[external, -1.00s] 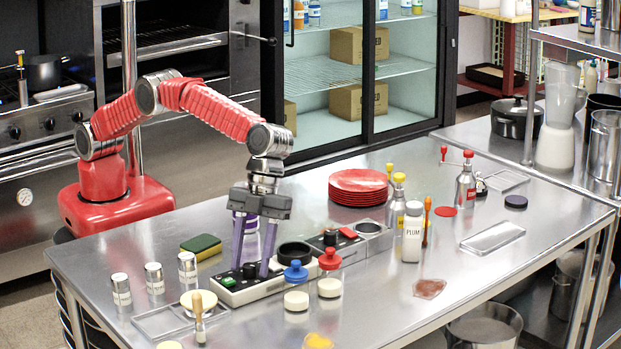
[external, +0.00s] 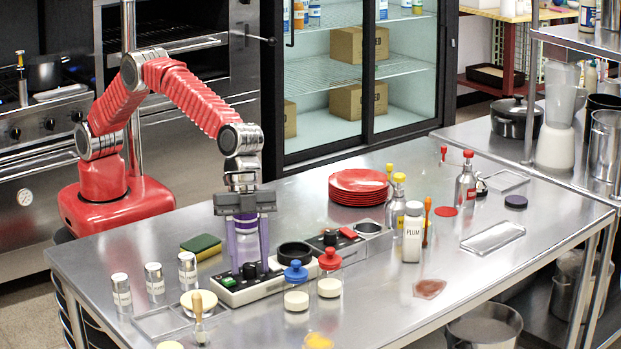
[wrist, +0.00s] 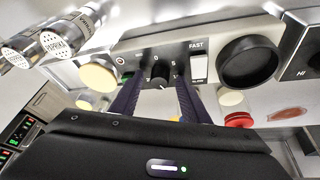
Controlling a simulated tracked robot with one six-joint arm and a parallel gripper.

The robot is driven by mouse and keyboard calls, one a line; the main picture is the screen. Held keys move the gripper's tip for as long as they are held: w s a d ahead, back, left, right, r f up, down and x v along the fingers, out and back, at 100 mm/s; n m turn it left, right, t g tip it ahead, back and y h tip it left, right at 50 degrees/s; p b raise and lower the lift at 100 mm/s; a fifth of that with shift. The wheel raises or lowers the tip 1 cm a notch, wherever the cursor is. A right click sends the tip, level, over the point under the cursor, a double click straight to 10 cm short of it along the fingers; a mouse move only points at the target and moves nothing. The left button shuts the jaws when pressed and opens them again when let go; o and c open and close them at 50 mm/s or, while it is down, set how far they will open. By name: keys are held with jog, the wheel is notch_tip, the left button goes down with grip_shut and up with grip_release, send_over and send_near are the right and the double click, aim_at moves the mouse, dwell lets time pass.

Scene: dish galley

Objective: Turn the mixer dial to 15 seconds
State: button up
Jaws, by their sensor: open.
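The mixer dial is a small black knob (wrist: 160,76) on a dark panel with printed marks around it, too small to read fully; it also shows in the external view (external: 249,270). The dial sits on the long white and black mixer base (external: 228,296). My gripper (external: 250,266) points down with its purple fingers on either side of the dial. In the wrist view, the fingers (wrist: 158,100) are apart and the dial shows between them. I cannot tell whether either finger touches it.
A white switch marked FAST (wrist: 198,68) and a black round holder (wrist: 249,62) are right of the dial. Blue-topped (external: 296,272) and red-topped (external: 330,262) jars stand close in front. Several shakers (external: 154,279) stand left; a sponge (external: 201,246) lies behind.

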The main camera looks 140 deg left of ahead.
jog(key=shift+d+n+t+y, duration=0.15)
jog(key=shift+n+y, duration=0.25)
jog(key=shift+n, duration=0.65)
jog(key=shift+d+n+t+y, duration=0.15)
jog(key=shift+n+y, duration=0.25)
jog(key=shift+n, duration=0.65)
jog(key=shift+s+n+y, duration=0.1)
jog(key=shift+n+y, duration=0.7)
jog(key=shift+n, duration=1.2)
jog(key=v, duration=1.3)
jog(key=s+a+f+g, duration=0.1)
jog(key=s+f, duration=0.1)
jog(key=s, duration=0.9)
jog(key=s+a+f+n+g+h, duration=0.1)
jog(key=s, duration=1.1)
jog(key=shift+f+n+h, duration=0.3)
jog(key=shift+f, duration=0.1)
